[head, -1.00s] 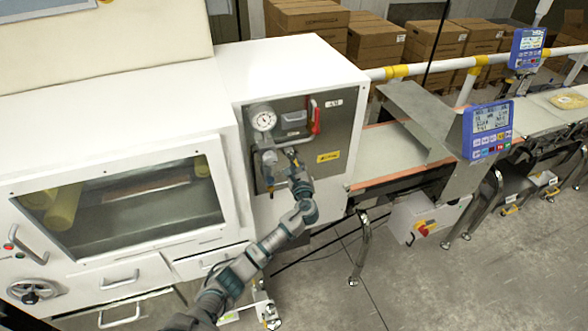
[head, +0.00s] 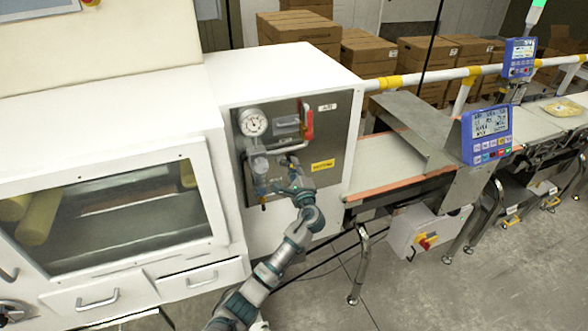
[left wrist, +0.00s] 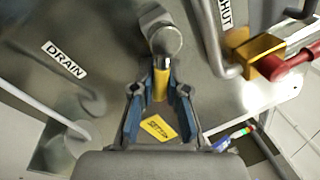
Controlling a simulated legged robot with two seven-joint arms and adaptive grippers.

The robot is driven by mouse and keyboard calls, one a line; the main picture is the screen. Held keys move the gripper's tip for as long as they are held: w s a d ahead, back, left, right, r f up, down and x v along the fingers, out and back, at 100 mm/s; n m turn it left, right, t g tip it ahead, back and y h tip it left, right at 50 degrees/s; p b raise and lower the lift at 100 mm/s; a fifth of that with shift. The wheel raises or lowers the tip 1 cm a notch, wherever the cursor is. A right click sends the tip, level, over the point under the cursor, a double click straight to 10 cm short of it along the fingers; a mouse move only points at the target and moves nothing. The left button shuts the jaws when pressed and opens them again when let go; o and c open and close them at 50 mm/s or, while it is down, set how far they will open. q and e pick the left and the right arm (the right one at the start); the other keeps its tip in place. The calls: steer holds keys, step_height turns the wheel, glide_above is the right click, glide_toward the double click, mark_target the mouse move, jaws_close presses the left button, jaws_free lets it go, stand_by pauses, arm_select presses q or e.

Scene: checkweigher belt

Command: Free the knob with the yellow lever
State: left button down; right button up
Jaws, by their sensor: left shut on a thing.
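A yellow lever (left wrist: 161,84) hangs below a round metal knob (left wrist: 165,41) in the left wrist view. My left gripper (left wrist: 160,95) has its blue-padded fingers on either side of the lever and is shut on it. In the head view my left gripper (head: 285,182) is at the lower part of the grey valve panel (head: 335,135) on the white cabinet. There the gripper hides the lever and knob. My right gripper is in neither view.
A pressure gauge (head: 253,122) and a red handle (head: 306,120) sit higher on the panel. In the wrist view a red handle with a brass block (left wrist: 262,55) is close at right, and a DRAIN label (left wrist: 64,59) at left. A conveyor (head: 400,160) stands to the right.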

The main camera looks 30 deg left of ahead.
arm_select(q)
steer(key=shift+f, duration=0.2)
steer(key=c, duration=1.2)
jaws_free()
steer(key=shift+s, duration=0.1)
steer(key=shift+r, duration=0.2)
steer(key=shift+d, duration=0.1)
steer(key=v, duration=1.2)
steer(key=shift+f, duration=0.1)
